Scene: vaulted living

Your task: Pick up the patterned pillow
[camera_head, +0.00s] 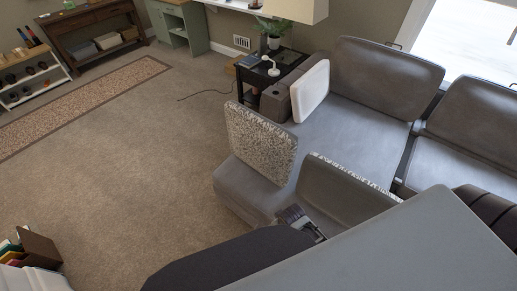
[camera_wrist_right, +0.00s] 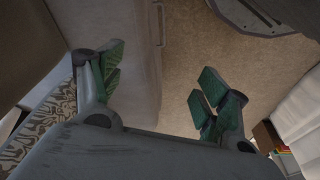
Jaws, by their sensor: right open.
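A patterned pillow (camera_head: 262,140), off-white with a dark scroll print, leans upright on the near left end of the grey sofa (camera_head: 350,115) in the head view. A second strip of similar pattern (camera_head: 350,172) shows along the top edge of a grey cushion to its right; most of it is hidden. In the right wrist view, scroll-patterned fabric (camera_wrist_right: 42,125) lies at the lower left, beside my right gripper (camera_wrist_right: 160,78). I cannot tell which patterned piece it is. The right gripper's green-padded fingers are spread and empty. My left gripper is not in view.
A white pillow (camera_head: 310,90) leans at the sofa's far left arm. A dark side table (camera_head: 270,70) with a plant stands beyond it. The carpet (camera_head: 130,170) left of the sofa is mostly clear.

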